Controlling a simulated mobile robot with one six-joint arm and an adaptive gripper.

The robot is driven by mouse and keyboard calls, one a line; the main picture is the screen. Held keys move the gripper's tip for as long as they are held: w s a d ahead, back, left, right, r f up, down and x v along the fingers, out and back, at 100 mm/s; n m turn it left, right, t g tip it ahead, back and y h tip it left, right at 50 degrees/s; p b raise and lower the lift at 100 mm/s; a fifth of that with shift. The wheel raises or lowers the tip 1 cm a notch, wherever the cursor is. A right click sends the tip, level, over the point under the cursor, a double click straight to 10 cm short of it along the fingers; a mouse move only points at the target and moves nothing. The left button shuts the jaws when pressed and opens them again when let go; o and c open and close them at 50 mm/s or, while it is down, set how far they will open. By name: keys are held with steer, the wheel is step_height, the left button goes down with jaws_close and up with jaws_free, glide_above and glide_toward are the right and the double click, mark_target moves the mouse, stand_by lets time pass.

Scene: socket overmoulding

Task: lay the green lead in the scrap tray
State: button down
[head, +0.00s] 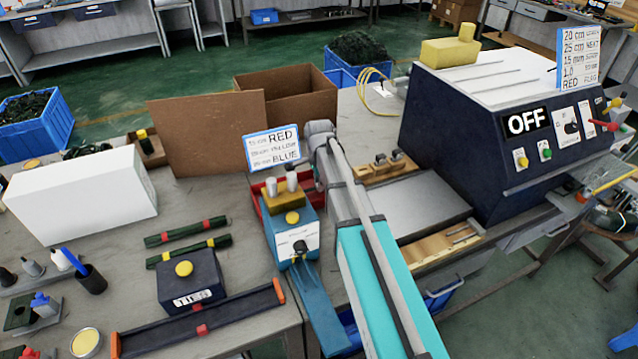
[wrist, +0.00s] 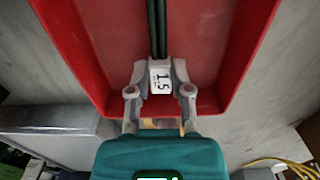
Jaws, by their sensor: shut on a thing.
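In the wrist view a dark green lead (wrist: 156,30) with a white tag (wrist: 161,79) marked 1.5 runs away from my gripper (wrist: 161,88). The two fingers are shut on the tagged end. The lead is over the inside of a red tray (wrist: 215,55), likely the scrap tray; whether it touches the floor of the tray I cannot tell. In the head view a little of the red tray (head: 257,203) shows behind the blue machine. My arm covers much of that area, and the lead is not visible there.
The blue machine (head: 283,240) stands close in front of the tray. A sign (head: 272,148) and a cardboard box (head: 300,95) are behind. A large dark machine reading OFF (head: 450,140) is on the right. Two banded green bundles (head: 187,232) lie on the left.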

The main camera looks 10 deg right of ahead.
steer(key=shift+f+b, duration=0.3)
steer(key=shift+f, duration=0.25)
steer(key=shift+c, duration=2.3)
jaws_free()
steer(key=shift+r, duration=0.15)
